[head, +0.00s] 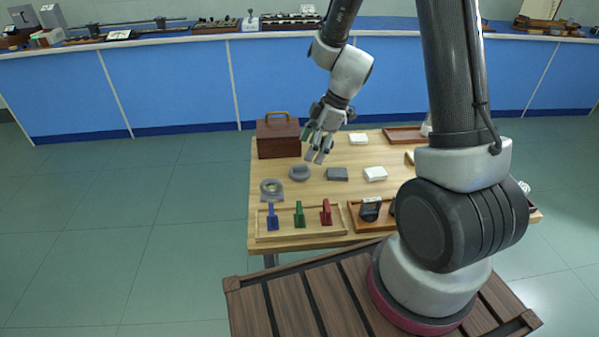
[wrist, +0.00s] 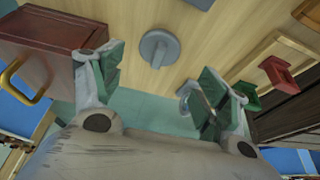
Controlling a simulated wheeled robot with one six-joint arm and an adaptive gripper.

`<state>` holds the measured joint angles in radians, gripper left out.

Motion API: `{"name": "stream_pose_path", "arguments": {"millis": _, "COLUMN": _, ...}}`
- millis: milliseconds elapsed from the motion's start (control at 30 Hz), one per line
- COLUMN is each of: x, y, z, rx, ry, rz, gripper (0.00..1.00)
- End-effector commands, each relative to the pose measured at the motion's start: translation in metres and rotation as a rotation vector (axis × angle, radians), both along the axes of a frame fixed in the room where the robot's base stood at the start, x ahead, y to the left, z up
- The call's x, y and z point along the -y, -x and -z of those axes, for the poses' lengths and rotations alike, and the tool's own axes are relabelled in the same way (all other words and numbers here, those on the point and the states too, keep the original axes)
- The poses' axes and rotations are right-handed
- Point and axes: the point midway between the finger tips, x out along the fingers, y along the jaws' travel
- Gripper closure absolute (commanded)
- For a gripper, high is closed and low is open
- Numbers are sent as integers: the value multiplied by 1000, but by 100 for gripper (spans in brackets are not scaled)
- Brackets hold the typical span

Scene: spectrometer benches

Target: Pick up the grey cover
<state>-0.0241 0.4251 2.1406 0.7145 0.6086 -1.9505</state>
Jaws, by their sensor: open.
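The grey cover (head: 300,172) is a round grey disc lying on the wooden table, left of a dark grey block. In the wrist view the cover (wrist: 160,48) shows a raised bar across its top and lies beyond the gap between my fingers. My gripper (head: 318,150) is open and empty, above the table close to the cover, slightly to its upper right in the head view. In the wrist view my gripper (wrist: 155,85) has its green-padded fingers spread wide, not touching the cover.
A brown box (head: 278,138) with a handle stands behind the cover. A round-topped grey piece (head: 271,188) sits in front left. A tray (head: 260,234) holds blue, green and red handled pieces. The dark grey block (head: 337,174) and a white block (head: 375,174) lie right.

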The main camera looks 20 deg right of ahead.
Motion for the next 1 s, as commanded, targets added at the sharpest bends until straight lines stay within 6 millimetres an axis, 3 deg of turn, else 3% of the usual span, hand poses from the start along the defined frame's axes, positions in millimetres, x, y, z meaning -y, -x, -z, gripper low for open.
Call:
{"name": "stream_pose_path", "arguments": {"millis": 433, "x": -28, "y": -7, "z": 56, "rx": -3, "ry": 1, "rz": -2, "gripper": 25}}
{"name": "stream_pose_path", "arguments": {"millis": 733, "x": -30, "y": -8, "z": 61, "rx": 0, "ry": 1, "rz": -1, "gripper": 25}}
{"name": "stream_pose_path", "arguments": {"millis": 1000, "x": -30, "y": -8, "z": 61, "rx": -1, "ry": 1, "rz": 0, "gripper": 69}}
